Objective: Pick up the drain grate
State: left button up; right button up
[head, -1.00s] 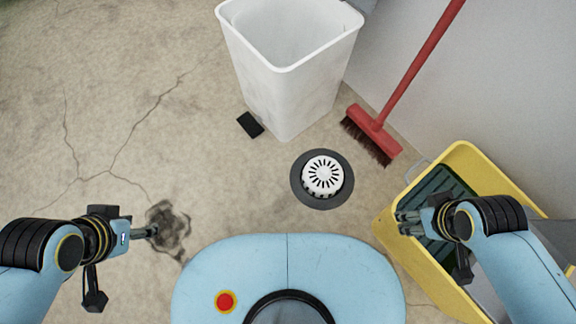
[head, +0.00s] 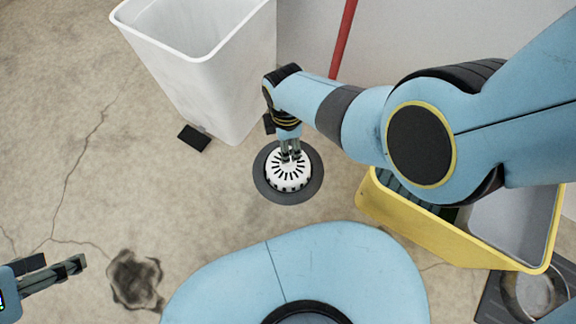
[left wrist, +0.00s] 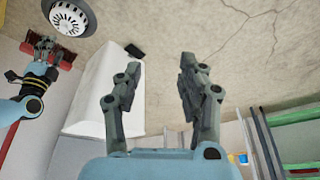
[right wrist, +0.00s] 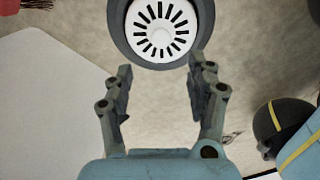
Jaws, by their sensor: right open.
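The drain grate (head: 289,176) is a white, round, slotted cap sitting in a dark ring (head: 262,187) on the concrete floor. It also shows at the top of the right wrist view (right wrist: 160,28) and at the upper left of the left wrist view (left wrist: 69,19). My right gripper (head: 290,154) is over the back part of the grate in the head view. Its fingers are apart and empty, with the grate just beyond the fingertips in the right wrist view (right wrist: 158,72). My left gripper (head: 80,263) is open and empty over the floor at the far left (left wrist: 160,65).
A white bin (head: 200,90) stands behind the grate, with a small black object (head: 194,138) in front of it. A red broom handle (head: 343,40) leans at the wall. A yellow mop bucket (head: 420,228) stands to the right, under my right arm.

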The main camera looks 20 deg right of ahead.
jog(key=b, duration=0.3)
send_over(288, 165)
jog(key=w, duration=0.1)
notch_tip(288, 165, down, 4)
jog(key=shift+w+d+f, duration=0.1)
jog(key=shift+w+d, duration=0.05)
jog(key=shift+f+b, duration=0.5)
jog(key=shift+b, duration=0.05)
pick_arm(q)
notch_tip(288, 165, down, 7)
jog(key=w+t, duration=0.1)
jog(key=t, duration=0.4)
jog(key=shift+w+f+t, duration=0.2)
jog(key=shift+w+t, duration=0.05)
jog(key=shift+t, duration=0.15)
pick_arm(e)
jog(key=shift+w+f, duration=0.1)
jog(key=shift+f, duration=0.1)
